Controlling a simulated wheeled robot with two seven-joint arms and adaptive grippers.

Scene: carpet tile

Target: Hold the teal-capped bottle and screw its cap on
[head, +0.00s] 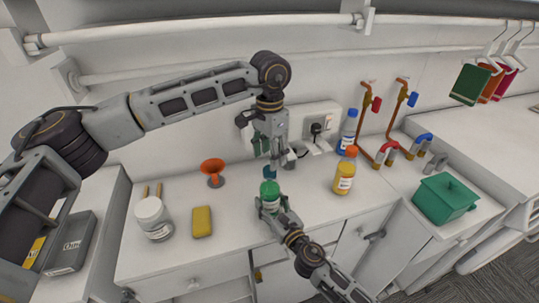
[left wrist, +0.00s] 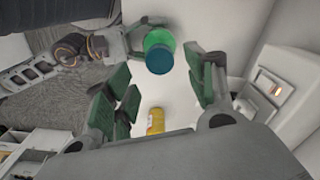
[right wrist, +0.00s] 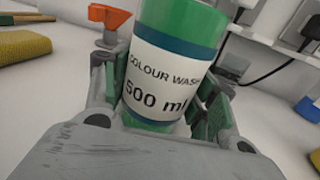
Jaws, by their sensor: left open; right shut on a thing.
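A green bottle (head: 269,190) with a white label reading "COLOUR WASH 500 ml" stands upright; its label (right wrist: 165,75) fills the right wrist view. My right gripper (head: 270,206) is shut around its body. The teal cap (head: 270,172) is at the bottle's top, and in the left wrist view the cap (left wrist: 160,58) overlaps the green bottle top. Whether it is seated or tilted I cannot tell. My left gripper (head: 276,158) is open above the cap, pointing down, with the cap between its fingers in the left wrist view. The right wrist view cuts the cap off.
A yellow bottle (head: 344,178) and a blue bottle (head: 347,132) are to the right. A wall socket (head: 316,122) is behind; a green box (head: 444,198) is far right.

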